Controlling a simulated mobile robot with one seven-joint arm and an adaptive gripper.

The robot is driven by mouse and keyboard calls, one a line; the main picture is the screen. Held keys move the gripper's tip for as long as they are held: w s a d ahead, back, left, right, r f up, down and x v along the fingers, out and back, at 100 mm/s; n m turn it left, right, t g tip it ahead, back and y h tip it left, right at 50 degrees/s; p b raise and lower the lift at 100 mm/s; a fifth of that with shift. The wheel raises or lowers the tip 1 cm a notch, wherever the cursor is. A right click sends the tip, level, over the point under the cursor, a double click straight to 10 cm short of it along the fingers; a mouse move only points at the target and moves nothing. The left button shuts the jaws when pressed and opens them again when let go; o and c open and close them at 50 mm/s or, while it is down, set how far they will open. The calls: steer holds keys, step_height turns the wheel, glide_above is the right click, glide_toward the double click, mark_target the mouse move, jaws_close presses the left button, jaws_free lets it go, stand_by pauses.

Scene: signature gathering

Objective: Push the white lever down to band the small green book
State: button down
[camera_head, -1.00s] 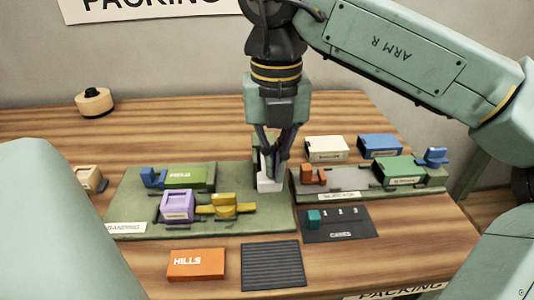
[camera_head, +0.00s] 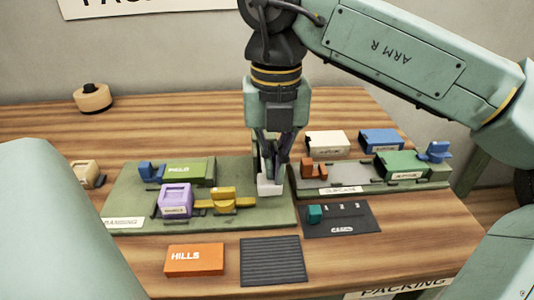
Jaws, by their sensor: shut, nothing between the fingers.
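The small green book (camera_head: 188,170) lies flat on the green banding board (camera_head: 128,207), on the left of the table, between a blue block (camera_head: 151,171) and my arm's side. The white lever (camera_head: 268,188) stands at the right end of that board. My gripper (camera_head: 271,172) points down at the lever. Its fingers are shut and empty. They overlap the lever's upper part, hiding some of it; I cannot tell whether they touch it.
A purple block (camera_head: 174,199) and a yellow piece (camera_head: 224,200) sit on the board. A grey board (camera_head: 342,181) at the right holds an orange piece (camera_head: 314,168) and a larger green book (camera_head: 402,164). An orange HILLS book (camera_head: 195,260) lies in front.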

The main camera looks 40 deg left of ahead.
steer(key=shift+f+b, duration=1.1)
steer(key=shift+f, duration=0.5)
steer(key=shift+r, duration=0.15)
steer(key=shift+r+p, duration=3.65)
steer(key=shift+r, duration=0.85)
steer(key=shift+f, duration=0.1)
